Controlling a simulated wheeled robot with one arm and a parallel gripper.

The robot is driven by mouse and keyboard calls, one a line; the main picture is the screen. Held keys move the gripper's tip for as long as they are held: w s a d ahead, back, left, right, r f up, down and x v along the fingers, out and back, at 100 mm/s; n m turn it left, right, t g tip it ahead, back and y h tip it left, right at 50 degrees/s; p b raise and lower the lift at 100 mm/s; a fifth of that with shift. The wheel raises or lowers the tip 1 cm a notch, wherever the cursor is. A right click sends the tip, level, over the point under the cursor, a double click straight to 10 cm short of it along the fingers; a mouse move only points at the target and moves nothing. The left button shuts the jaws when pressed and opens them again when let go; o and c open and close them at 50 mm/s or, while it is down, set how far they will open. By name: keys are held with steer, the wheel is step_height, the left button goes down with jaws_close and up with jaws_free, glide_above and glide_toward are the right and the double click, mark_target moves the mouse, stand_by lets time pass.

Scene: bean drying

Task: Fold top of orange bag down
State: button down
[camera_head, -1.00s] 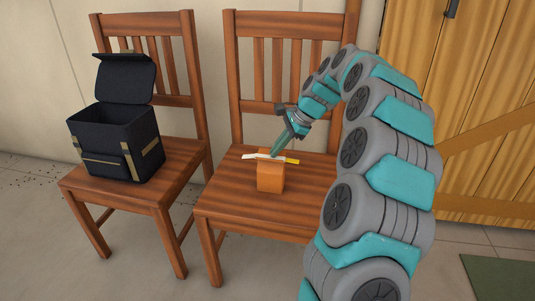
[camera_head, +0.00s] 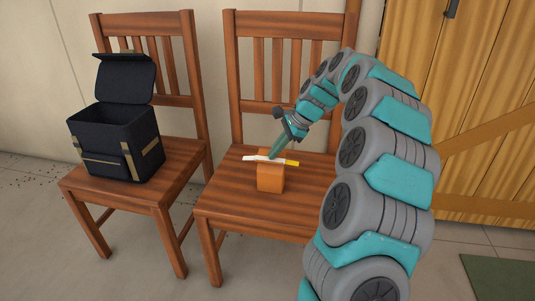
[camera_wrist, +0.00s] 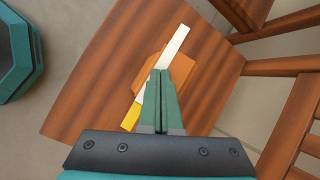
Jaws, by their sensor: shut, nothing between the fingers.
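The small orange bag (camera_head: 270,180) stands on the seat of the right-hand chair. A flat strip, white with a yellow end (camera_head: 292,162), lies across its top; the strip also shows in the wrist view (camera_wrist: 174,50) over the orange bag (camera_wrist: 182,72). My gripper (camera_head: 271,156) is shut and empty, pointing down at the top of the bag. In the wrist view its closed green fingertips (camera_wrist: 161,73) overlap the middle of the strip and hide part of the bag. I cannot tell whether they touch it.
A dark open-lidded bag (camera_head: 115,145) sits on the left chair (camera_head: 180,160). The right chair's seat (camera_head: 230,195) is bare around the orange bag. The right chair's backrest (camera_head: 285,60) rises behind my gripper. A wooden door (camera_head: 480,110) stands at the right.

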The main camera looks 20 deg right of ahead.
mark_target(281, 160)
steer(key=shift+w+a+f, duration=0.2)
steer(key=shift+a+f, duration=0.1)
steer(key=shift+f, duration=0.35)
stand_by(1.3)
steer(key=shift+p+v, duration=1.35)
steer(key=shift+v, duration=1.2)
